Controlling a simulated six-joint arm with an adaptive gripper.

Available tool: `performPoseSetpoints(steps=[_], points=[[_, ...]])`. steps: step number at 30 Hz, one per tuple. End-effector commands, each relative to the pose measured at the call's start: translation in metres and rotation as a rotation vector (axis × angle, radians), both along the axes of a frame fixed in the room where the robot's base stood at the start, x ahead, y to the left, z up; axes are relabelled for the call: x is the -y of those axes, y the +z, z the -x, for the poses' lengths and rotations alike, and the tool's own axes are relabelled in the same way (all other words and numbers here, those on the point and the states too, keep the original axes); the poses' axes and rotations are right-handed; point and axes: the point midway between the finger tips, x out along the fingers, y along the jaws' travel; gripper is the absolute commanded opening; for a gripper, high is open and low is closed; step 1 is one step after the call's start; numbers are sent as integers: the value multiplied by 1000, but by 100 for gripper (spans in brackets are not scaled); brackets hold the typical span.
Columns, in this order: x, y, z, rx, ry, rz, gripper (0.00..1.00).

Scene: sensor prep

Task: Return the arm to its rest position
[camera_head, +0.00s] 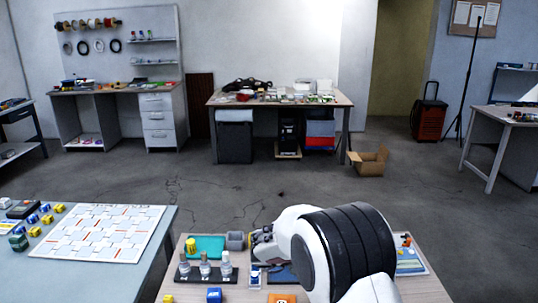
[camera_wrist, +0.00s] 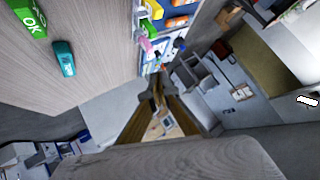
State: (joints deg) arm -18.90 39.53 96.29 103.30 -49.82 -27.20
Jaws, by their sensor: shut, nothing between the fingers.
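My arm (camera_head: 345,245) reaches in from the bottom right of the head view, its white and black links over the near wooden table (camera_head: 172,270). My gripper (camera_head: 258,243) is at the arm's left end, above the table and beside a small grey bin (camera_head: 235,241). It is shut and holds nothing. The arm hides part of the table behind it. In the wrist view the picture is turned sideways, and a wooden tabletop (camera_wrist: 90,60) fills the upper left.
A teal tray (camera_head: 208,250) and a dark rack with several bottles (camera_head: 205,270) stand left of my gripper. A second table (camera_head: 75,275) with a white grid board (camera_head: 105,232) is at left.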

Motion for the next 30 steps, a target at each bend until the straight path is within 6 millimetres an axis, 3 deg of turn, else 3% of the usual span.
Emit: performPoseSetpoints(steps=[6, 14, 23, 30], points=[[-10, 58, -17, 98, 158, -43, 0], [-28, 119, -20, 177, 352, -80, 0], [-50, 179, 2, 224, 572, -101, 0], [-67, 213, 36, 221, 741, -102, 0]])
